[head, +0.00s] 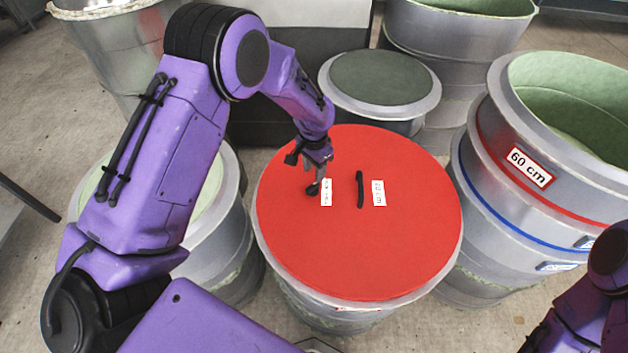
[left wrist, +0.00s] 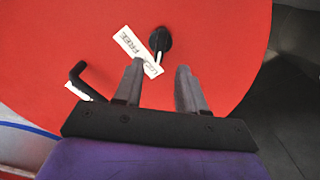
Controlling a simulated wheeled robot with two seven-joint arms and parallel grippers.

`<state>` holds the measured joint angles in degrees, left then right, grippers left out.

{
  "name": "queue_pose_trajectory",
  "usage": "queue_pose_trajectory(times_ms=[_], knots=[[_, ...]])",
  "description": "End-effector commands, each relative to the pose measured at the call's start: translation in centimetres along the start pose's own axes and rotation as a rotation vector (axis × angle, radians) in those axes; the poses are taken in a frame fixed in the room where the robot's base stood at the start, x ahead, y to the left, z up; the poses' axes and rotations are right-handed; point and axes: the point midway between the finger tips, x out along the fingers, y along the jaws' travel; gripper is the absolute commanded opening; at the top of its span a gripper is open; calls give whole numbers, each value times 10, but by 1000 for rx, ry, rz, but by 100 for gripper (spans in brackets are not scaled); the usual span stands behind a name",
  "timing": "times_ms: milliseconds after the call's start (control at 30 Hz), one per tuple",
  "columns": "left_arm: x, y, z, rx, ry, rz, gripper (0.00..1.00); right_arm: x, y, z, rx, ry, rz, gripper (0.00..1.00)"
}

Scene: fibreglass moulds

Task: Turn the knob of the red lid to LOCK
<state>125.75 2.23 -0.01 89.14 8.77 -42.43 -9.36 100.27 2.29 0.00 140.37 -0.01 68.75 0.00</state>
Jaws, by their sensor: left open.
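The red lid (head: 300,245) lies on a grey round mould in the middle of the head view and fills much of the left wrist view (left wrist: 60,40). In the head view the knob (head: 313,189) is just below my left gripper (head: 315,168). My left gripper (left wrist: 158,78) is open and empty, its fingers short of the knob. My right gripper is out of view.
A black bar handle (head: 360,190) stands on the lid beside a 62 cm label (head: 379,192); it also shows in the left wrist view (left wrist: 80,75). A stacked mould marked 60 cm (head: 530,168) stands at right. More moulds surround the lid closely.

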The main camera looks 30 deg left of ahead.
Motion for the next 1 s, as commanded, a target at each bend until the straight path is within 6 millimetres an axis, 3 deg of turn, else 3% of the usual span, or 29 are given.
queue_pose_trajectory(times_ms=[100,300,767,867,1000], knots=[[-24,0,-1,0,3,-1,40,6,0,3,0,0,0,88],[-45,0,0,-1,-1,1,40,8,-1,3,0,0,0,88],[-47,0,0,-1,-1,1,40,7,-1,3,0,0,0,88],[-59,0,0,-1,0,0,40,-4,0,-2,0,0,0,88],[-92,0,0,-1,0,0,40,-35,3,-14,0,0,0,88]])
